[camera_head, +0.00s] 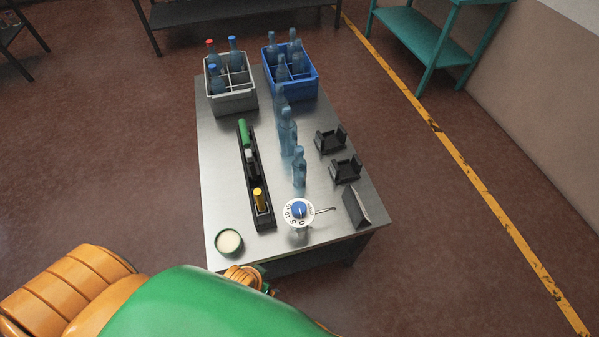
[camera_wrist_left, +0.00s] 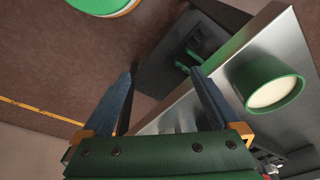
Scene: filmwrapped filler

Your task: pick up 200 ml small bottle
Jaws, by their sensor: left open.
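Several clear bluish bottles stand in a row on the metal table (camera_head: 222,180) in the head view. The nearest bottle (camera_head: 299,170) looks smaller than the middle bottle (camera_head: 288,133); a farther bottle (camera_head: 280,100) stands by the blue crate. No volume marks are readable, so I cannot tell which is 200 ml. My left gripper (camera_wrist_left: 160,73) is open and empty in the left wrist view, fingers apart beside the table's edge. In the head view my arm hides its fingers. No bottle is clearly seen in the wrist view. My right gripper is not in view.
A grey crate (camera_head: 234,104) and a blue crate (camera_head: 292,94) hold bottles at the back. A black rack (camera_head: 263,219), black holders (camera_head: 344,170), a white dial (camera_head: 290,216) and a green cup (camera_head: 229,242) (camera_wrist_left: 272,90) are also on the table.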

